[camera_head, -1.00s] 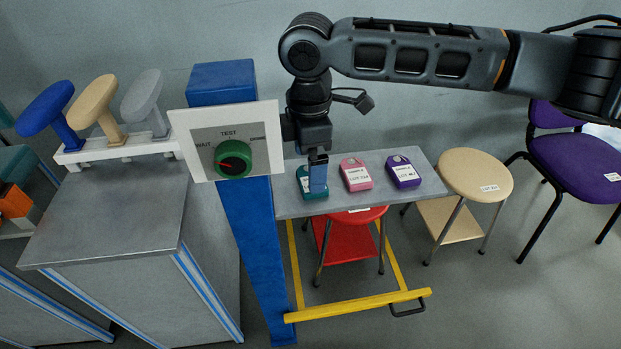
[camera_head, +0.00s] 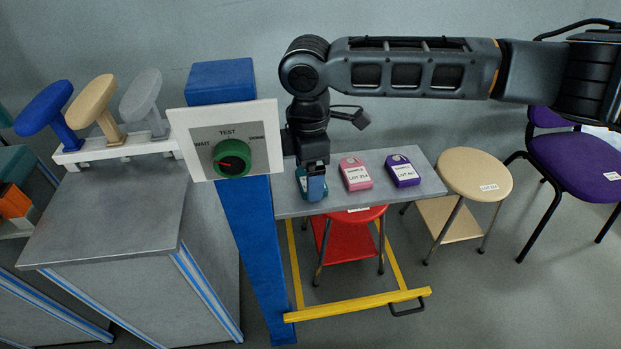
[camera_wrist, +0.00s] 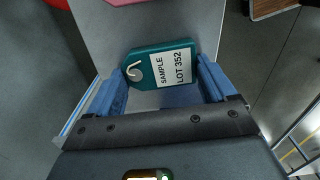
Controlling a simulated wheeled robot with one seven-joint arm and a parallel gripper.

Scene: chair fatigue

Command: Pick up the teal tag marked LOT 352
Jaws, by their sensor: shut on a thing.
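The teal tag (camera_wrist: 150,77) marked SAMPLE LOT 352 lies between the two blue fingers of my gripper (camera_wrist: 162,92) in the wrist view. Its white label and a pale hook at its hole show clearly. In the head view my gripper (camera_head: 316,188) points down at the left end of the grey shelf (camera_head: 410,198), and the teal tag (camera_head: 301,180) shows only in part behind it. My gripper is shut on the teal tag, which is at the shelf's surface; I cannot tell any gap beneath it.
A pink tag (camera_head: 355,174) and a purple tag (camera_head: 403,171) lie to the right on the shelf. The blue post (camera_head: 247,230) with its dial panel (camera_head: 262,137) stands close on the left. A red stool (camera_head: 347,240) is below, and a beige stool (camera_head: 473,173) stands right.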

